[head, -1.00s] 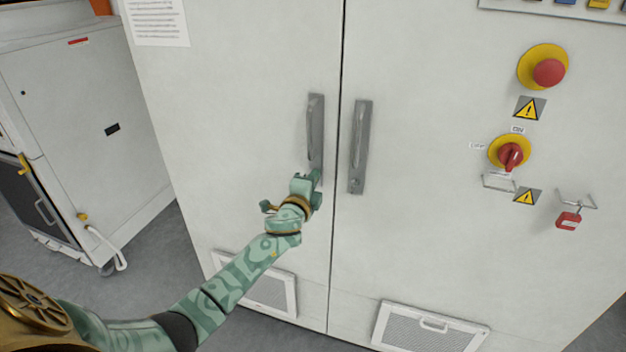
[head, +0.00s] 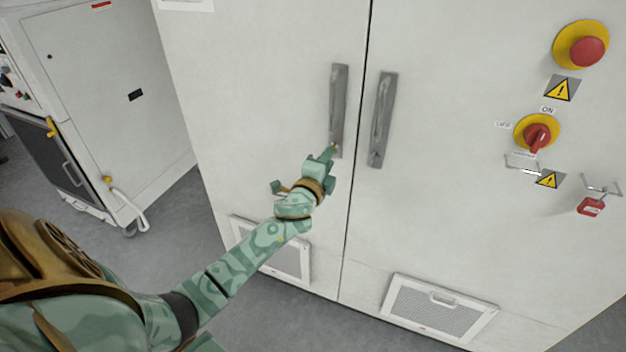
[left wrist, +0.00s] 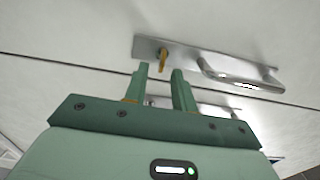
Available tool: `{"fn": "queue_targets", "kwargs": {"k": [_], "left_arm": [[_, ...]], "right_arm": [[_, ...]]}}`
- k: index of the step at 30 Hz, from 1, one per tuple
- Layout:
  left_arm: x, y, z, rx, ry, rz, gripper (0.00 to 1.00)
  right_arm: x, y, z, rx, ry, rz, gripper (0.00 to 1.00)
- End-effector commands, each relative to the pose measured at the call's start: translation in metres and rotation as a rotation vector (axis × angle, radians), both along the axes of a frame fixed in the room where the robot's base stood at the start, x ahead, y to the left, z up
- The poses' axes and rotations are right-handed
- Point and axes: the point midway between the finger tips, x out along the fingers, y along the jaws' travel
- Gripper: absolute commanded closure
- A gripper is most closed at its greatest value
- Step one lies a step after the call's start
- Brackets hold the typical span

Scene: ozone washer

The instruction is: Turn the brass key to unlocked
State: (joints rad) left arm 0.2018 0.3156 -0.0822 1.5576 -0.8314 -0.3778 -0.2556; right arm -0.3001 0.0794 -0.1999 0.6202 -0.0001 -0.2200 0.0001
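The brass key (left wrist: 163,58) sits in the lower end of a grey handle plate (left wrist: 200,62) on the white cabinet's left door. In the head view a small brass spot of the key (head: 336,148) shows at the bottom of that plate (head: 339,100). My left gripper (head: 328,155) is at the plate's lower end. In the left wrist view its two fingers (left wrist: 160,72) are apart, and the key shows in line with the gap, at or just beyond the tips. I cannot tell whether a finger touches it. My right gripper is out of view.
The right door has a matching handle (head: 382,120). Further right are a red emergency button (head: 587,51), a red rotary switch (head: 537,136) and a red padlock (head: 591,207). A grey machine (head: 110,100) stands at the left. Floor shows between it and the cabinet.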

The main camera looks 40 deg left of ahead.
Motion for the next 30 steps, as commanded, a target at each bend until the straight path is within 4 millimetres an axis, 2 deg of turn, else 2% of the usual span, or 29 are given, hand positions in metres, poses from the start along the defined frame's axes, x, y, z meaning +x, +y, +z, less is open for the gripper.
{"fn": "queue_targets", "kwargs": {"k": [1, 6, 13, 18, 30], "left_arm": [[-0.015, -0.004, 0.001, -0.001, 0.002, -0.001, 0.74], [-0.061, -0.015, 0.000, -0.002, 0.003, -0.001, 0.74], [-0.103, -0.025, -0.001, -0.001, 0.002, 0.000, 0.74], [-0.113, -0.028, -0.001, 0.000, 0.002, 0.000, 0.74], [-0.114, -0.028, 0.000, 0.000, 0.001, 0.000, 0.74]], "right_arm": [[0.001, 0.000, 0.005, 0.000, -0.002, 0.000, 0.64], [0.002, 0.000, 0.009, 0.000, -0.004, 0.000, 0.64], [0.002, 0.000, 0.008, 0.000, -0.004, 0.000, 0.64], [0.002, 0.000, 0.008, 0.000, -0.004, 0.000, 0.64], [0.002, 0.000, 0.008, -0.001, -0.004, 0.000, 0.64]]}}
